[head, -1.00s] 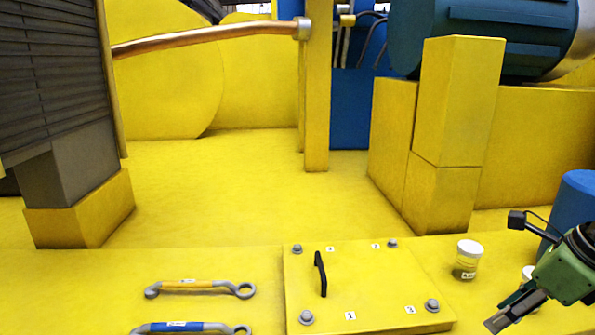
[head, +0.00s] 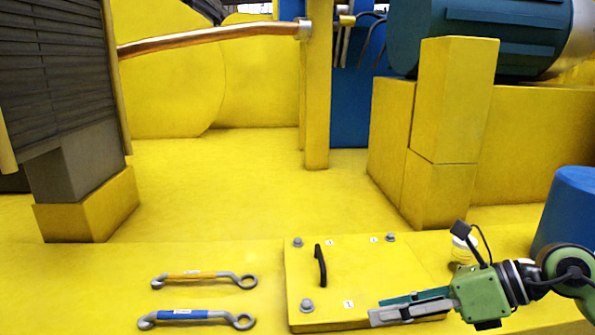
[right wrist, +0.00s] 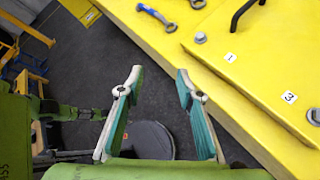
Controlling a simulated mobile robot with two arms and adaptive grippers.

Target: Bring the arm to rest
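My right gripper (head: 392,307) reaches in from the right in the head view, in front of the lower right part of the yellow cover plate. In the right wrist view its two fingers (right wrist: 156,84) are spread apart with nothing between them. There they appear beyond the edge of the yellow surface, over the dark floor. My left gripper is not in the head view. The cover plate (head: 370,275) has a black handle (head: 320,266) and bolts at its corners; the right gripper hides the lower right one in the head view.
Two wrenches, one with a yellow grip (head: 190,279) and one blue (head: 185,314), lie left of the plate. A white-lidded jar (head: 462,250) is partly hidden behind my right arm. A blue cylinder (head: 570,205) stands at the right. The yellow surface behind the plate is clear.

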